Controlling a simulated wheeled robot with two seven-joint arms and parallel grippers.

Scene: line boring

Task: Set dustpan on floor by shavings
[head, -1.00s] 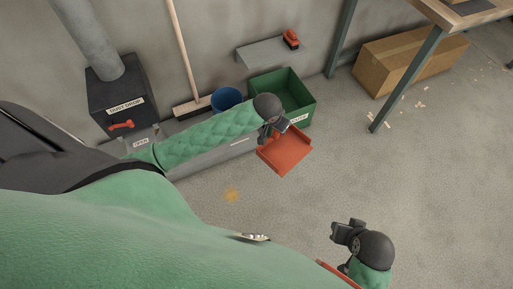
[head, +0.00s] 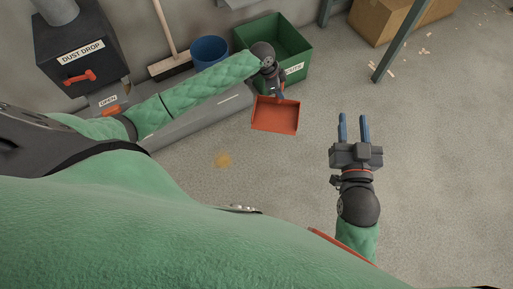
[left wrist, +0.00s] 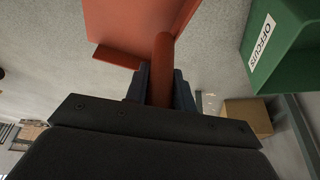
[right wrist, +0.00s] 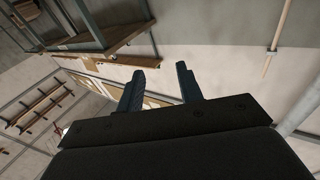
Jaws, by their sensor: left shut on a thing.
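The orange-red dustpan (head: 275,116) hangs from my left gripper (head: 279,92), which is shut on its handle. The left wrist view shows the handle (left wrist: 163,68) between the fingers and part of the pan (left wrist: 130,22) beyond. In the head view the pan is beside the green bin, and I cannot tell its height above the floor. Wood shavings (head: 417,54) lie scattered on the floor near the cardboard box, well to the right of the dustpan. My right gripper (head: 354,128) is open and empty.
A green offcuts bin (head: 300,50) stands just behind the dustpan. A blue bucket (head: 209,52), a broom (head: 170,66) and a dust drop box (head: 80,45) are along the wall. A table leg (head: 398,45) stands before the cardboard box (head: 405,18). The middle floor is clear.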

